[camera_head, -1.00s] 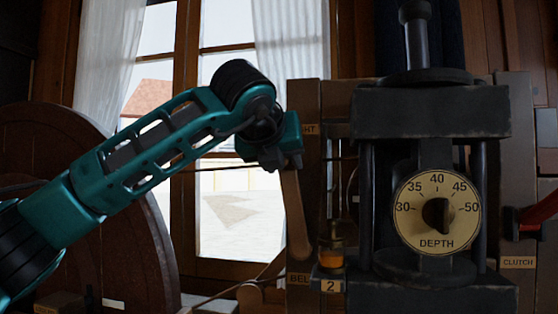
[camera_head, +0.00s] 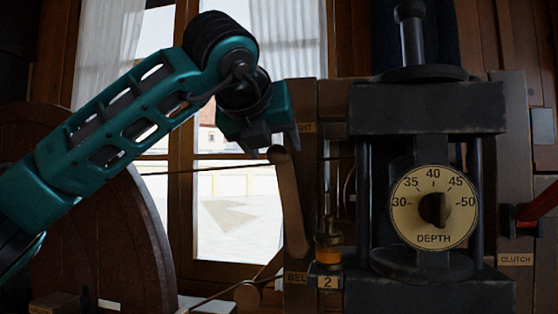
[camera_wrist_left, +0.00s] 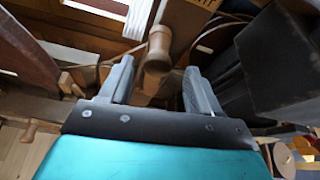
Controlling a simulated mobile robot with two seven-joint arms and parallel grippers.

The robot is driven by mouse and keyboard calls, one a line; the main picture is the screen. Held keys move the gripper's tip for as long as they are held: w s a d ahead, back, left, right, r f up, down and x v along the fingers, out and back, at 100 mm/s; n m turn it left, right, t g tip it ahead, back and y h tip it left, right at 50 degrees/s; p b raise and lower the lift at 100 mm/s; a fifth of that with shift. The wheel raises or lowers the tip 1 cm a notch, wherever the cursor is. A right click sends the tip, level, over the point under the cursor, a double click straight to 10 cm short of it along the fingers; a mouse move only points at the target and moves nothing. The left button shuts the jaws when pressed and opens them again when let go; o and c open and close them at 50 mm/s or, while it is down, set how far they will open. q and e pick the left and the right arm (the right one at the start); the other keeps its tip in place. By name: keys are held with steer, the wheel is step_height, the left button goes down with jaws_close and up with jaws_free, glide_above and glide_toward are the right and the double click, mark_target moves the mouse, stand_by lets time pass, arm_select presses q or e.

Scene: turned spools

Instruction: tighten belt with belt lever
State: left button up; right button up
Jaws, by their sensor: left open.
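The belt lever (camera_head: 292,208) is a brown wooden arm with a round knob at its top, above a partly hidden "BEL..." label (camera_head: 296,278). It stands nearly upright, its top leaning slightly left. My left gripper (camera_head: 276,143) is at the lever's top, partly in front of it. In the left wrist view the wooden knob (camera_wrist_left: 158,46) points toward me, in line with the gap between the two open fingers (camera_wrist_left: 158,78). The fingers look clear of it on both sides. My right gripper is out of view.
A dark press with a depth dial (camera_head: 433,207) stands right of the lever. A small brass-and-amber cup (camera_head: 328,243) sits close by the lever's foot. A large wooden wheel (camera_head: 85,220) is at left, and a red clutch handle (camera_head: 535,205) at far right.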

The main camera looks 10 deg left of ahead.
arm_select(q)
steer(key=v, duration=0.7)
steer(key=shift+b, duration=0.45)
